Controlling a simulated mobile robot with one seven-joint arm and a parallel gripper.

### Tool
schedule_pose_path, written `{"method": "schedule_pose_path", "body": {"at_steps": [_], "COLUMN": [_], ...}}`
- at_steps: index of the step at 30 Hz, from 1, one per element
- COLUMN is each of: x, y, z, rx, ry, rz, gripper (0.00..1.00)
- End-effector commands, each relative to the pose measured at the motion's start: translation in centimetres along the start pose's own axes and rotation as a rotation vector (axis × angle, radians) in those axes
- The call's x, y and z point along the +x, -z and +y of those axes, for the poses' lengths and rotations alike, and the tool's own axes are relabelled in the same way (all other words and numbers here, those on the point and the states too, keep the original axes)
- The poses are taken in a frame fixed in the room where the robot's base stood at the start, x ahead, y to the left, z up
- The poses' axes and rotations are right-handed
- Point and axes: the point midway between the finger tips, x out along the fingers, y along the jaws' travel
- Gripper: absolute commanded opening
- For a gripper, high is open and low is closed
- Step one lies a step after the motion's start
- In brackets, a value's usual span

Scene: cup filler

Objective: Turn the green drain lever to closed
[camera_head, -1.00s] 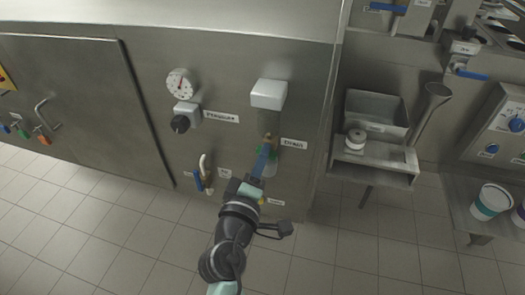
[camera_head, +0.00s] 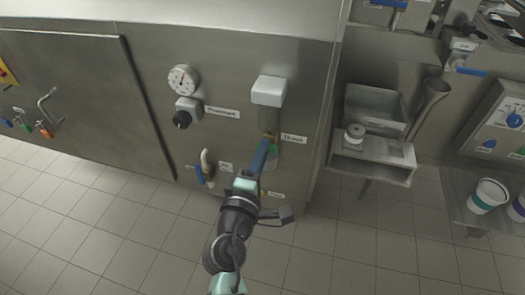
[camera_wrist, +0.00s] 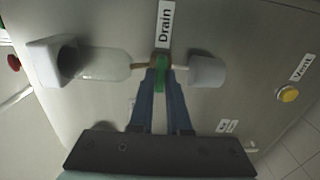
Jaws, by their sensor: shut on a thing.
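The green drain lever (camera_wrist: 162,78) sits on the brass drain valve below the "Drain" label's line in the wrist view. My gripper (camera_wrist: 162,88) has its two blue fingers closed on the lever, one on each side. In the head view my gripper (camera_head: 268,142) reaches up to the valve, and a bit of the green lever (camera_head: 273,149) shows just right of the fingertips. The "Drain" label (camera_wrist: 165,24) is beside the valve. The fingers hide part of the lever, so its exact angle is hard to tell.
A white box with a clear tube (camera_wrist: 105,64) lies on one side of the valve, a pale spout (camera_wrist: 207,70) on the other. A pressure gauge (camera_head: 183,80), black knob (camera_head: 182,119) and blue-handled tap (camera_head: 203,172) are to the left.

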Motion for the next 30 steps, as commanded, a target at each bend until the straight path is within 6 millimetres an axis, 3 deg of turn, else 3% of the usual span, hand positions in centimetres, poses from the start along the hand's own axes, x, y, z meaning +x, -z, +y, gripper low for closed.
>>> {"method": "schedule_pose_path", "body": {"at_steps": [3, 4, 9, 20, 23, 30], "x": [-0.1, -0.1, 0.0, -0.5, -1.7, -6.6], "y": [0.0, 0.0, 0.0, 0.0, 0.1, 0.1], "z": [-0.1, -0.1, -0.1, 0.0, -0.1, -0.2], "rx": [-0.004, -0.004, -0.002, 0.0, 0.0, -0.001], "ry": [0.002, 0.002, 0.002, 0.001, 0.002, 0.004], "rz": [0.0, 0.0, 0.0, 0.0, 0.001, 0.003], "gripper": [0.0, 0.19, 0.45, 0.45, 0.45, 0.45]}}
